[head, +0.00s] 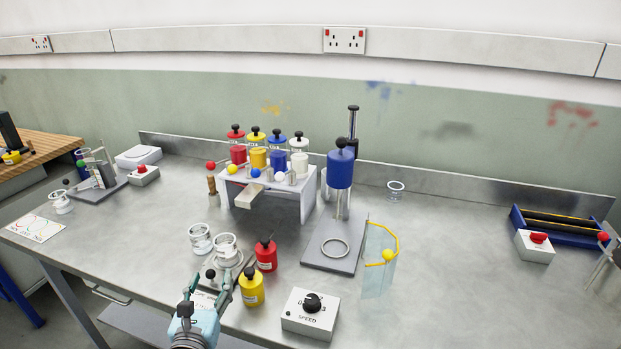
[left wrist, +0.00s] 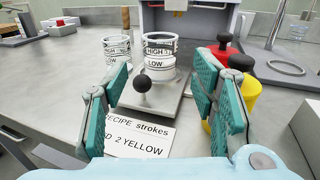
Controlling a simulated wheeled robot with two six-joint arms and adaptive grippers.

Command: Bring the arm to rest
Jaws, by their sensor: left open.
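My left gripper (head: 208,286) is open at the front of the bench, left of the yellow bottle (head: 251,288). In the left wrist view its teal-padded fingers (left wrist: 162,90) stand apart with nothing between the pads. A black ball knob (left wrist: 143,84) on a metal plate (left wrist: 172,108) shows beyond the gap, apart from both fingers. A glass jar (left wrist: 159,58) marked HIGH and LOW stands on that plate; it also shows in the head view (head: 226,247). A recipe card (left wrist: 135,138) lies just in front of the plate. My right gripper is out of view.
A second jar (head: 200,238) stands left of the plate. A red bottle (head: 266,254) and speed box (head: 310,314) are to the right. Behind are the white dispenser stand (head: 307,203) with coloured pumps and the blue stirrer (head: 340,168). The bench is clear at right front.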

